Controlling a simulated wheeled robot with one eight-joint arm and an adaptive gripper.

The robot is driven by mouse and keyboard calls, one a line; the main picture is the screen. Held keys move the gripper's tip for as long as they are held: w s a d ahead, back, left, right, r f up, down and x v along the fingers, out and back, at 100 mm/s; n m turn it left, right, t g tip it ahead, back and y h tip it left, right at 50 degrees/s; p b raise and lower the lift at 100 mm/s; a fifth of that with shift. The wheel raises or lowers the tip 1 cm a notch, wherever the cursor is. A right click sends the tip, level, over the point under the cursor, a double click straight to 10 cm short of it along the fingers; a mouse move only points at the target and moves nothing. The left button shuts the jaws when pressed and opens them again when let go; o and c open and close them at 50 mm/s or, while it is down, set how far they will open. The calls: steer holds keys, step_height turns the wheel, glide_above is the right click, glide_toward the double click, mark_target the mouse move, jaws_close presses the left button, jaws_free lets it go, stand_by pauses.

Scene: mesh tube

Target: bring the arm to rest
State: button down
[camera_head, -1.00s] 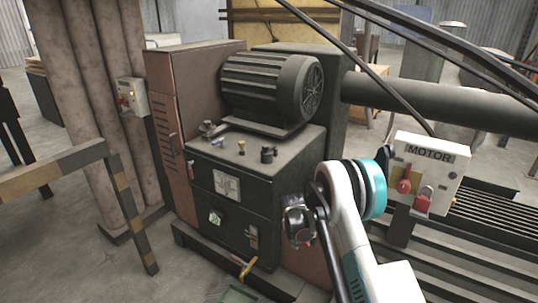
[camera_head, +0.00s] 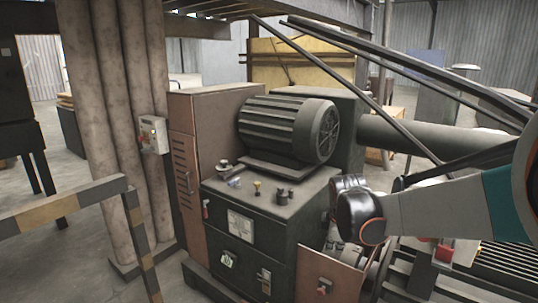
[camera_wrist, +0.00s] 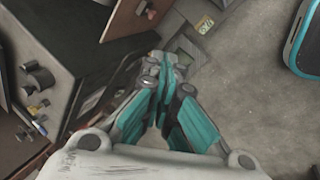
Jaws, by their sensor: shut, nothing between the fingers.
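My arm (camera_head: 430,215) comes in from the right edge of the head view and reaches across to the right side of the dark machine cabinet (camera_head: 245,215). Its dark wrist end (camera_head: 355,210) is in front of the cabinet's right side, and I cannot tell whether they touch. The fingers are not clear in the head view. In the wrist view my gripper (camera_wrist: 165,65) has its teal-sided fingers together at the tips, with nothing between them. Below the tips lies the grey floor (camera_wrist: 240,110), with the cabinet close on the left.
A ribbed motor (camera_head: 285,130) sits on the cabinet. A reddish-brown panel (camera_head: 325,275) stands below my wrist. A red padlock (camera_head: 444,252) shows beneath my forearm. Thick pipes (camera_head: 105,110), a switch box (camera_head: 153,134) and a striped barrier (camera_head: 60,207) stand left. Open floor lies between.

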steer(key=s+r+m+t, duration=0.1)
steer(key=s+r+m, duration=0.2)
steer(key=s+m, duration=0.4)
steer(key=s+d+r+m+t, duration=0.1)
steer(key=s+r+m, duration=0.2)
steer(key=s, duration=1.9)
steer(key=m, duration=0.5)
steer(key=shift+d+m+t+y, duration=0.15)
steer(key=shift+m+t+y, duration=0.15)
steer(key=shift+y, duration=0.1)
steer(key=shift+r, duration=0.1)
